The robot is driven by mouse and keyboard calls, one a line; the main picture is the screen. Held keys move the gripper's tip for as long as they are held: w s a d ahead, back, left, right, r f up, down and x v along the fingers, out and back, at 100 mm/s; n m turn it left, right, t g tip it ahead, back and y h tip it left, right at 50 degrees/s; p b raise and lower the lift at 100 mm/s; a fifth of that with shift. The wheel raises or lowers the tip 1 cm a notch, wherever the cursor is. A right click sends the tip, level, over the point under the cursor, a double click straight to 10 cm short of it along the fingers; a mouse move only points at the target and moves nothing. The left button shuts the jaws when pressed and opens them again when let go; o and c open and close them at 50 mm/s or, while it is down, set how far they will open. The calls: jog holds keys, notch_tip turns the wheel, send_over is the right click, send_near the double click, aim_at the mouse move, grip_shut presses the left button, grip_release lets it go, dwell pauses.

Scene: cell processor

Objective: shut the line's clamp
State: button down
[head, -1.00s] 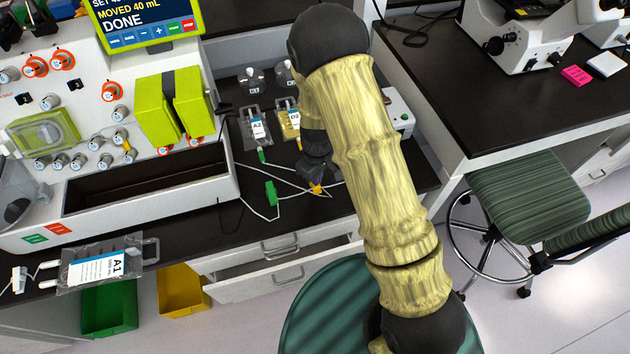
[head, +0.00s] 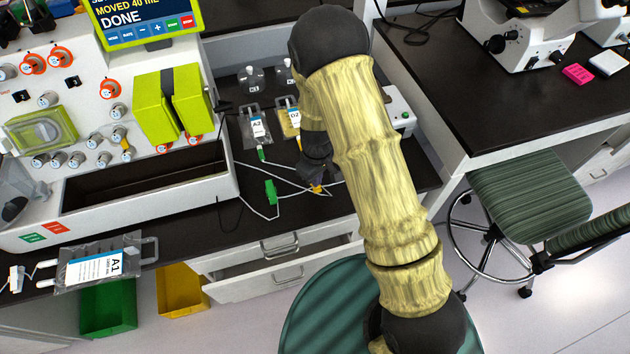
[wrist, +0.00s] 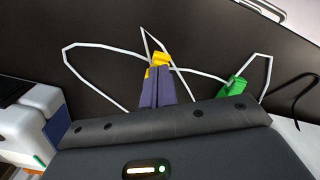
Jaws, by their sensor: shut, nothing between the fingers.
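A yellow clamp (head: 316,189) sits on a thin white line on the dark bench. It also shows in the wrist view (wrist: 160,60), right at the tips of my fingers, which partly cover it. My gripper (wrist: 158,68) is shut with its two dark blue fingers together and nothing held between them. In the head view my gripper (head: 318,174) is small and dark, just above the yellow clamp. A green clamp (head: 270,191) sits on another stretch of line to the left; in the wrist view it is on the right (wrist: 232,87). I cannot tell whether the yellow clamp's jaw is closed.
Bags A2 (head: 256,126) and D2 (head: 291,118) lie behind the clamps. The cell processor (head: 150,195) with its open trough stands left, its screen (head: 150,22) reading DONE. Bag A1 (head: 97,267) lies at the front left. A drawer (head: 285,278) below is partly open.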

jog(key=shift+f, duration=0.4)
jog(key=shift+r+p, duration=1.85)
jog(key=shift+r, duration=0.75)
jog(key=shift+d+r, duration=0.15)
jog(key=shift+r, duration=0.2)
jog(key=s+d+r+m+t, duration=0.1)
jog(key=s+d+r+m, duration=0.3)
jog(key=r, duration=0.6)
jog(key=s+d+r+m+t, duration=0.1)
jog(key=s+d+r+m, duration=0.4)
jog(key=s+d+r, duration=0.3)
notch_tip(320, 180, up, 3)
jog(key=shift+s+d+f+t, duration=0.15)
jog(key=shift+s+d+t, duration=0.15)
jog(key=shift+d, duration=0.4)
